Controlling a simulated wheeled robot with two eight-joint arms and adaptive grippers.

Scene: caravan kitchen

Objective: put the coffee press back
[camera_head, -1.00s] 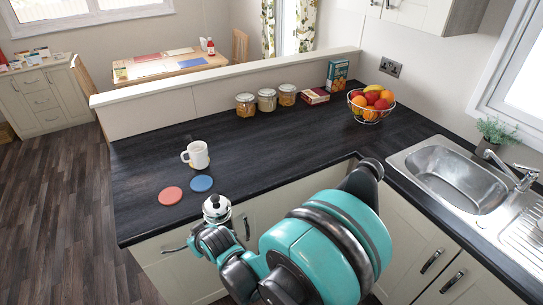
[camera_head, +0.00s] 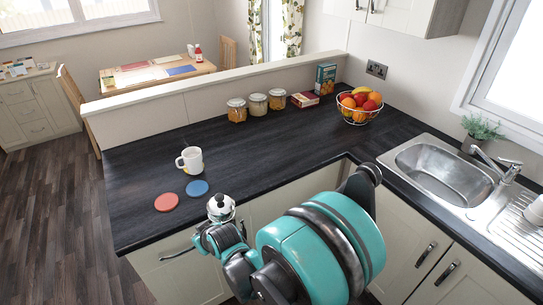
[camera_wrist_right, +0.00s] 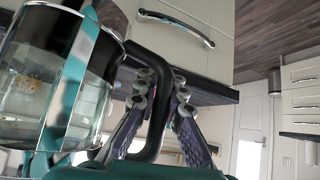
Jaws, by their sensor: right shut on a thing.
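The coffee press (camera_head: 221,207), with a silver lid and round knob, is upright at the front edge of the dark counter. My right gripper (camera_head: 222,237) is shut on its black handle. In the right wrist view the fingers (camera_wrist_right: 162,92) close around the black handle, and the glass and metal body of the press (camera_wrist_right: 62,75) fills the left side. I cannot tell whether its base touches anything. A red coaster (camera_head: 166,202) and a blue coaster (camera_head: 197,188) lie on the counter just behind it. My left gripper is out of view.
A white mug (camera_head: 191,160) stands behind the coasters. Several jars (camera_head: 257,105), boxes (camera_head: 325,78) and a fruit basket (camera_head: 360,104) line the back. The sink (camera_head: 445,170) is at the right. The middle of the counter (camera_head: 260,150) is clear.

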